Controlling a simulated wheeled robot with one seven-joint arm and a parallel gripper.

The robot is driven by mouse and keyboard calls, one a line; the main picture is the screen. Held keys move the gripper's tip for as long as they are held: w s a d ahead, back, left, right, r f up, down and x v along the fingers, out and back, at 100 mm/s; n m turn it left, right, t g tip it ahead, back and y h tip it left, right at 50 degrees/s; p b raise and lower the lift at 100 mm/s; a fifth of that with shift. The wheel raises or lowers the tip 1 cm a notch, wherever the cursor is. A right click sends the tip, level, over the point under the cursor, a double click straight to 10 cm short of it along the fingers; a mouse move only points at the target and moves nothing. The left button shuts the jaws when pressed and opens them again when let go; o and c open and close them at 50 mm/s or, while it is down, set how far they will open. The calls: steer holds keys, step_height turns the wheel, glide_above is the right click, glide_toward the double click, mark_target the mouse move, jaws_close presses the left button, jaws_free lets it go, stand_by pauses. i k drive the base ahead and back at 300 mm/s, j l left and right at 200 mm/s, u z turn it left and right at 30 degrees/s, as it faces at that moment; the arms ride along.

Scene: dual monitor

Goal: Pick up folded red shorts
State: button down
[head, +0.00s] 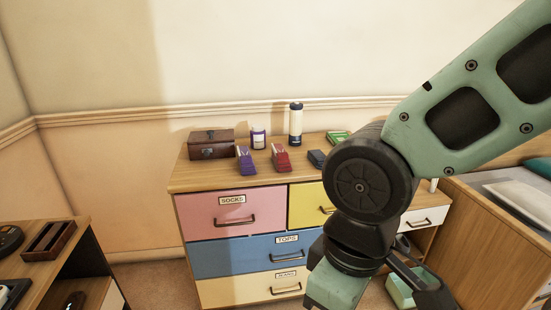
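A small folded-looking red item (280,158) lies on top of the wooden dresser, between a purple item and a dark blue one. It is the only red thing of that kind in view and fits the folded red shorts, but it is too small to be sure of. My gripper (342,287) hangs low in front of the dresser's right part, below and to the right of the red item and well apart from it. The bottom edge of the picture cuts it off, so its fingertips are hidden.
A desk (52,262) stands at left.

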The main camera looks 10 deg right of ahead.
mark_target(280, 157)
steer(key=i+j+z, duration=0.1)
steer(key=i+j, duration=0.45)
steer(key=i+j+z, duration=0.1)
steer(key=i+j, duration=0.4)
steer(key=j, duration=0.25)
